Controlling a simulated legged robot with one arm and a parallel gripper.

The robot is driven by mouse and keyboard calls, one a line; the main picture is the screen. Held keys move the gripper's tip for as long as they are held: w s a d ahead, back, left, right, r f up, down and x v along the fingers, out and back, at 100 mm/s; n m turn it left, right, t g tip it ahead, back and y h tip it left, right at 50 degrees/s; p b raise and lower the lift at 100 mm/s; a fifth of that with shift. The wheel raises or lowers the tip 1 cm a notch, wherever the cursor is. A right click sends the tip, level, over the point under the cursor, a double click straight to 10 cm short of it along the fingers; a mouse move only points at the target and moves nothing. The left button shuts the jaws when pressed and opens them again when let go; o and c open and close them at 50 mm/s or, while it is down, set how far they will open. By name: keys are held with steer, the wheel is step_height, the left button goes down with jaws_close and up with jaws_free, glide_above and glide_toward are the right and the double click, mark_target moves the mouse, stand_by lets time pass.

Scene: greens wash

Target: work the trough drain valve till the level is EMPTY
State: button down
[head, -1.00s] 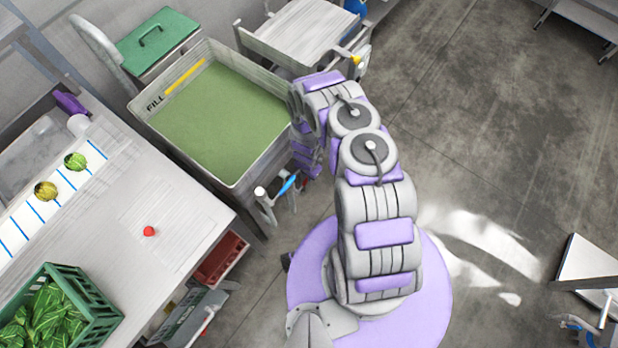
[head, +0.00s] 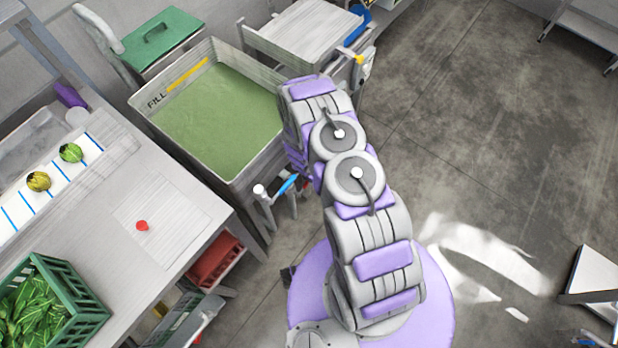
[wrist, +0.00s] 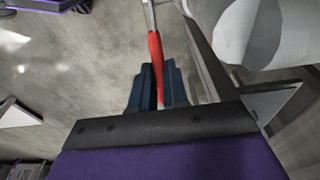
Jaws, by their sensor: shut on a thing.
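The trough (head: 225,180) is a grey metal basin holding green, cloudy water (head: 215,115). FILL lettering and a yellow stripe (head: 187,75) show on its inner wall above the water. In the wrist view, a red lever handle (wrist: 155,50) on a metal stem runs between the dark fingers of my gripper (wrist: 160,85), which is shut on it. My arm hides the gripper and red lever in the head view. A separate blue handle (head: 287,184) shows near the trough's front corner. No EMPTY mark is visible.
A work table (head: 160,250) stands at left with a red knob-like thing (head: 142,226), vegetables and a green crate (head: 85,325). A grey cart (head: 300,35) stands behind the trough. The floor at right (head: 480,130) is largely open.

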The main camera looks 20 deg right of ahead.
mark_target(304, 185)
steer(key=shift+w+r, duration=0.1)
steer(key=shift+w, duration=0.1)
steer(key=c, duration=1.1)
jaws_free()
steer(key=shift+s+a, duration=0.1)
steer(key=r+p, duration=0.1)
steer(key=r, duration=0.4)
steer(key=s+a+r+p, duration=0.1)
steer(key=r+p, duration=0.1)
steer(key=r, duration=0.4)
steer(key=a+r+p, duration=0.1)
steer(key=r, duration=0.5)
steer(key=shift+s, duration=0.2)
